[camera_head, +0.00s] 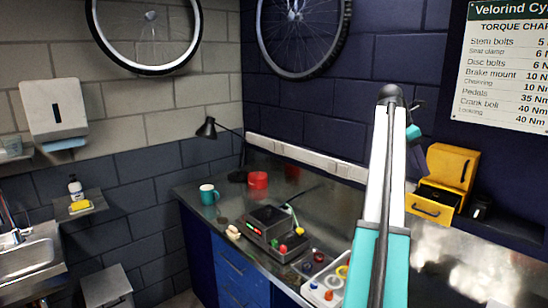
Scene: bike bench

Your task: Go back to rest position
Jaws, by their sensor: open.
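My arm rises from the lower right of the head view, with a teal lower part and a white upper part. It ends at the top in a dark joint. A small teal and dark piece of my arm shows just right of that joint. My gripper's fingers cannot be made out; the arm hides them. Nothing held can be seen.
A black lamp (207,128) stands in the corner.

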